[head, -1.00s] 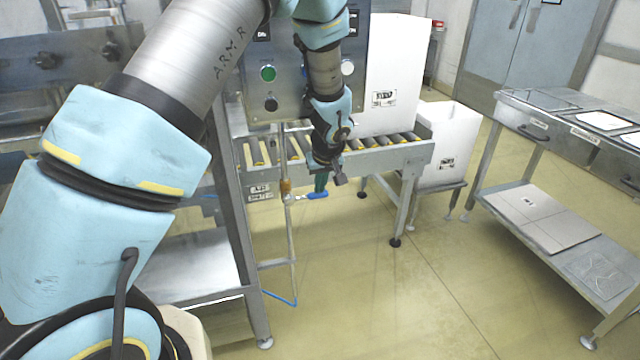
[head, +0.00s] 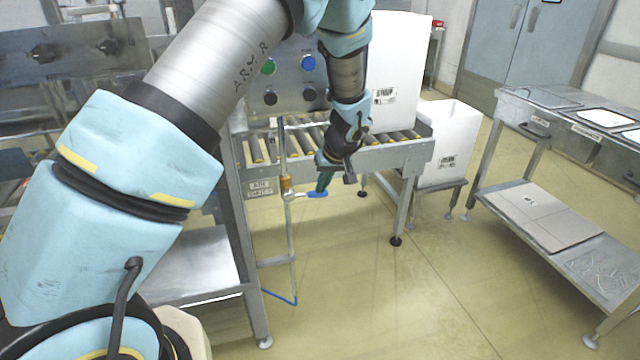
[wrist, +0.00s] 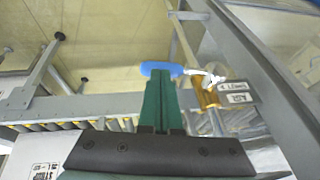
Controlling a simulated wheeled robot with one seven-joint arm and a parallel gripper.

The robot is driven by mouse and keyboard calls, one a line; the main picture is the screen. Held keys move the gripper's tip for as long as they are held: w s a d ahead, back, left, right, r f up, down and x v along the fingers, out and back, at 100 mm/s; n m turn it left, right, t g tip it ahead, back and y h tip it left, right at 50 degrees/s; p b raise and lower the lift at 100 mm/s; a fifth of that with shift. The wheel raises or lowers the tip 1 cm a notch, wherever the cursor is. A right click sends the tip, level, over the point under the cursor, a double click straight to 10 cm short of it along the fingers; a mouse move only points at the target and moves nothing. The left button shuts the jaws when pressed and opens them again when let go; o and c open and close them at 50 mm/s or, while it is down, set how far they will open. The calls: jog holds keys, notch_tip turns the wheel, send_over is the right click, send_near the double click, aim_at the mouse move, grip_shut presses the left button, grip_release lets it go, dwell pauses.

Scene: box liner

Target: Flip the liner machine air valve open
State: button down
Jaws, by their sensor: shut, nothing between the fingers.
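The air valve has a blue lever handle (head: 311,194) that sticks out to the right, level, from a brass body (head: 286,187) on a thin vertical pipe. In the wrist view the blue handle (wrist: 161,69) lies just past my fingertips, and the brass body (wrist: 203,92) is right of them. My gripper (head: 323,188) has green fingers, which are shut and empty. Its fingertips (wrist: 162,80) overlap the handle in the picture. I cannot tell whether they touch it.
The vertical pipe (head: 291,240) runs down beside the machine's metal frame leg. A roller conveyor (head: 400,155) with a white box on it stands behind my gripper. A steel side table (head: 545,215) is at right. The floor (head: 400,290) in front is clear.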

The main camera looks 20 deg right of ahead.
jog(key=a+f+m+t+y+b, duration=0.4)
jog(key=f+y+b, duration=0.7)
jog(key=y+b, duration=0.4)
jog(key=shift+w+a+b, duration=0.3)
jog(key=shift+a+b, duration=0.05)
jog(key=shift+b, duration=0.2)
dwell(0.4)
